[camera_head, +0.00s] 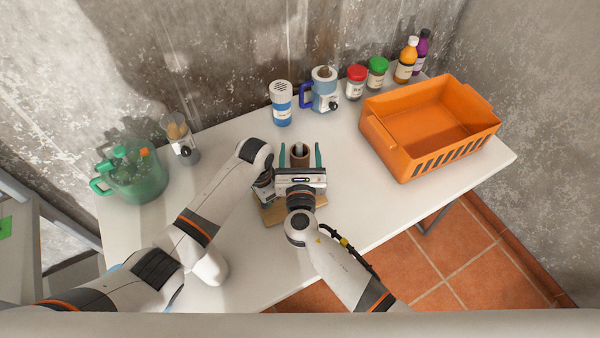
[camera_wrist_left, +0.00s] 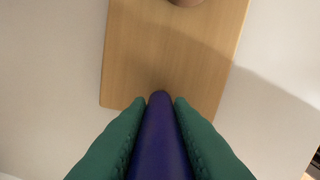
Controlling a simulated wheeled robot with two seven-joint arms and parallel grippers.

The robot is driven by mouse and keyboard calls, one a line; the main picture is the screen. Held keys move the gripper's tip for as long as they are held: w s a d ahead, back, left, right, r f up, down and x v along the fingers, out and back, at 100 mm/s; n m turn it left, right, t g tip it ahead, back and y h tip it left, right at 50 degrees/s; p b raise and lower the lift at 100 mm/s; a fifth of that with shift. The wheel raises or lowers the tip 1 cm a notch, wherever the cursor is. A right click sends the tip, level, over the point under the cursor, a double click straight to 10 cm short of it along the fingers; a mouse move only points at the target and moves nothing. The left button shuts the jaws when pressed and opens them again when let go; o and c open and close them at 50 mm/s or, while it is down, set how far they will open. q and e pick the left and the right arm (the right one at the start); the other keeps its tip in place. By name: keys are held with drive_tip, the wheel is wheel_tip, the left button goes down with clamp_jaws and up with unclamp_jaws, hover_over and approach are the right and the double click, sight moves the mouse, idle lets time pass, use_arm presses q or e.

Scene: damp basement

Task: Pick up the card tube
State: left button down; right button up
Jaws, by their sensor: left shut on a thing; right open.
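The card tube (camera_head: 300,149) is a brown, hollow tube in the head view, with its open end showing. My right gripper (camera_head: 300,152) is open, one teal finger on each side of the tube, with gaps visible. Its body hides the tube's lower part. My left gripper (camera_wrist_left: 160,103) is shut on a long dark purple thing (camera_wrist_left: 160,140) in the left wrist view, above a wooden board (camera_wrist_left: 165,55). In the head view the left fingertips are hidden. A small brownish rounded thing (camera_wrist_left: 187,2) at the wrist view's top edge may be the tube.
The board (camera_head: 275,214) lies partly under my grippers. Behind stand a blue shaker (camera_head: 281,113), a blue-handled mug (camera_head: 324,97), several jars and bottles. An orange crate (camera_head: 392,148) stands right, a green jug (camera_head: 137,185) left. Table (camera_head: 370,205) right of my right gripper is clear.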

drive_tip(key=shift+s, duration=0.1)
drive_tip(key=c, duration=1.3)
drive_tip(key=shift+r, duration=0.15)
wheel_tip(320, 180, up, 28)
drive_tip(key=shift+f, duration=0.1)
use_arm(q)
drive_tip(key=c, duration=1.2)
unclamp_jaws()
